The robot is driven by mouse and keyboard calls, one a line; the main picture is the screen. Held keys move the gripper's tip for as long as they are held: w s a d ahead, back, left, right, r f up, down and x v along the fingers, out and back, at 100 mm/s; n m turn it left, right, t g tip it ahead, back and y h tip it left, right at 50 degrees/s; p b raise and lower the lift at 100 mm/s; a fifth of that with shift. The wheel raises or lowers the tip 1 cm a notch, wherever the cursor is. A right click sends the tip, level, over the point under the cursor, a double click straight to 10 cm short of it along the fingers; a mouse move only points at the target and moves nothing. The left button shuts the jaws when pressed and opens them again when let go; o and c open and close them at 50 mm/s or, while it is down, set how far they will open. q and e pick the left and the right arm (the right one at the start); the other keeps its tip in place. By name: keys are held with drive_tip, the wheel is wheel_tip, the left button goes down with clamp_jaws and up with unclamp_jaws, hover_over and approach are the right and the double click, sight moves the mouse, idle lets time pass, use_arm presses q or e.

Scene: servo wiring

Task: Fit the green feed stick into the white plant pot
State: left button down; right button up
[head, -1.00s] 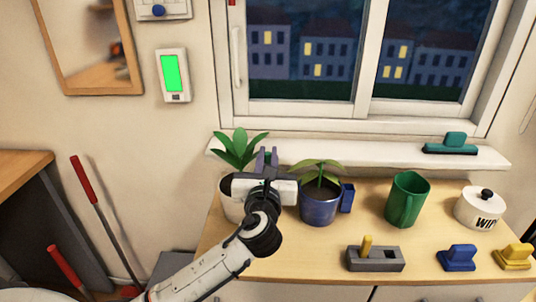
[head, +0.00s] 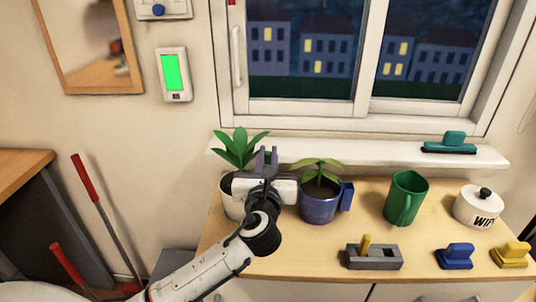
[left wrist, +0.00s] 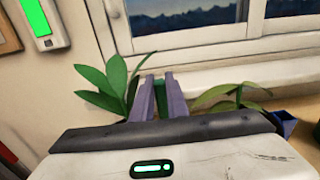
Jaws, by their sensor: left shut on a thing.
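The white plant pot (head: 231,208) stands at the left end of the wooden counter and holds a plant with broad green leaves (head: 238,149). My gripper and wrist partly hide the pot in the head view. My left gripper (head: 267,155) is at the right side of this plant, its fingers pointing away toward the window. It is shut on a green piece, the feed stick (left wrist: 160,96), of which only a little shows between the purple-grey fingers. The leaves also show left of the fingers in the left wrist view (left wrist: 110,82). The stick's lower end is hidden. My right gripper is not in view.
A blue pot (head: 318,210) with a plant stands just right of my gripper. The windowsill (head: 345,153) is close behind.

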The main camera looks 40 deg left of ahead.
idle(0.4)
use_arm(q)
drive_tip(key=shift+p, duration=0.45)
drive_tip(key=shift+r, duration=0.1)
idle(0.5)
drive_tip(key=shift+p, duration=0.4)
drive_tip(key=shift+f+b, duration=1.5)
drive_tip(key=shift+f, duration=1.15)
drive_tip(key=c, duration=1.7)
unclamp_jaws()
drive_tip(key=shift+o, duration=0.2)
drive_tip(key=shift+s, duration=0.1)
